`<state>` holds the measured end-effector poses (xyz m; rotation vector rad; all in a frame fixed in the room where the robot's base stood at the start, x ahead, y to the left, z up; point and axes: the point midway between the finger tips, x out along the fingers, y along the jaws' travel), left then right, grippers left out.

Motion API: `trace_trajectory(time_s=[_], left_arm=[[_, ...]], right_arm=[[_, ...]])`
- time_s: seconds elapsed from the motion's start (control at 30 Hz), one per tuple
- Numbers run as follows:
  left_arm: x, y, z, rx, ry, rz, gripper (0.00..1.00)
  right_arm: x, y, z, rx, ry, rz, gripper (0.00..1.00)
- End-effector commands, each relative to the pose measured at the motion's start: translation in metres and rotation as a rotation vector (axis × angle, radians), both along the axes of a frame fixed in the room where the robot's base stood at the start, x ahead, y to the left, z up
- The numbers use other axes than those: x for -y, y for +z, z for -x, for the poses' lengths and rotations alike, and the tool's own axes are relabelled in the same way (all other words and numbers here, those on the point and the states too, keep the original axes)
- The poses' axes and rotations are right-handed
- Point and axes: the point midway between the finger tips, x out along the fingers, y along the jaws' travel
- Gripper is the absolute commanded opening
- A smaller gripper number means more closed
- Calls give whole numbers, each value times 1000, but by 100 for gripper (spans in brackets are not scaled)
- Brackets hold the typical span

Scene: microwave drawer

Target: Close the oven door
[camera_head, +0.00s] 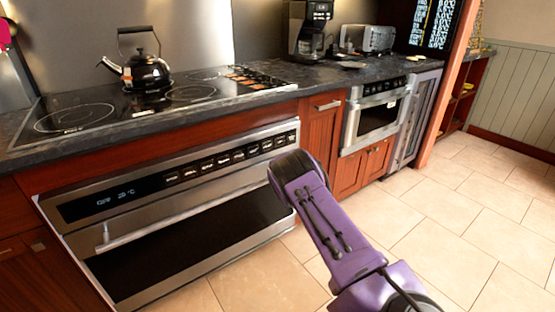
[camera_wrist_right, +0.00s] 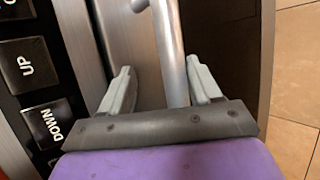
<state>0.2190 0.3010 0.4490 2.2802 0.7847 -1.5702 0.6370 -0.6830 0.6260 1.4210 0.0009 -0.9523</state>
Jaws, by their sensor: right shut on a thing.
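The oven (camera_head: 170,175) is built in under the cooktop at the left of the head view, with a dark control panel along its top. Its door (camera_head: 190,250) has a dark window and looks upright, shut or nearly so; I cannot tell if a small gap is left. A long metal handle (camera_head: 185,213) runs across the door. In the right wrist view the handle bar (camera_wrist_right: 168,45) passes between the two grey fingers of my right gripper (camera_wrist_right: 160,78), which is shut on it near the handle's right end. In the head view my purple arm hides this gripper. My left gripper is not in view.
A black kettle (camera_head: 147,72) stands on the cooktop (camera_head: 75,118). A coffee maker (camera_head: 310,30) and a toaster (camera_head: 367,39) stand further back on the counter. A smaller built-in appliance (camera_head: 377,115) is to the right. The tiled floor (camera_head: 450,215) at the right is clear.

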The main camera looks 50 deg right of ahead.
Motion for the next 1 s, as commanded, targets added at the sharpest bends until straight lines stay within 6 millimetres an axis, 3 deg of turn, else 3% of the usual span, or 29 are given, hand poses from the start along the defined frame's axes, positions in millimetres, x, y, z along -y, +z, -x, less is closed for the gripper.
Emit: trace_trajectory(time_s=[0.17,0.6,1.0], left_arm=[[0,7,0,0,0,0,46],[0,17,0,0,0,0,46],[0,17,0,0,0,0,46]], right_arm=[[-10,17,6,9,5,4,51],[-55,53,61,1,2,-1,51],[-58,54,65,-1,3,-2,51]])
